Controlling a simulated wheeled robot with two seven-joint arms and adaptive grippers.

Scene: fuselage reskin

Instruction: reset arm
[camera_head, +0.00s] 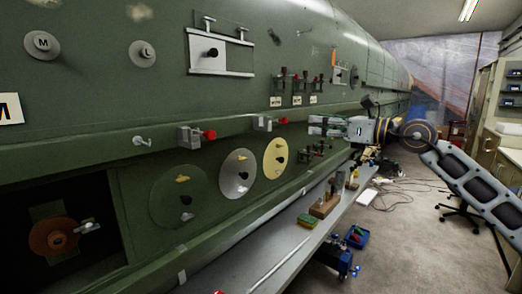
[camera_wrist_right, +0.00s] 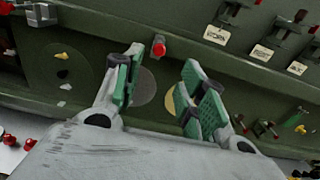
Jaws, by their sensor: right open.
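My right gripper (camera_head: 314,125) shows in the head view in front of the green fuselage side (camera_head: 120,90), with its arm coming in from the right. In the right wrist view my right gripper (camera_wrist_right: 160,78) has its two green-padded fingers spread wide with nothing between them. Beyond the fingers is the green panel with a grey disc (camera_wrist_right: 146,86) and a yellow disc (camera_wrist_right: 171,100), partly hidden by the fingers. My left gripper is in neither view.
Red-tipped clamps (camera_head: 190,136) line the ledge. A grey disc (camera_head: 238,173) and a yellow disc (camera_head: 276,158) sit on the lower panel. A long bench (camera_head: 250,262) runs below, with a wooden block (camera_head: 324,206).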

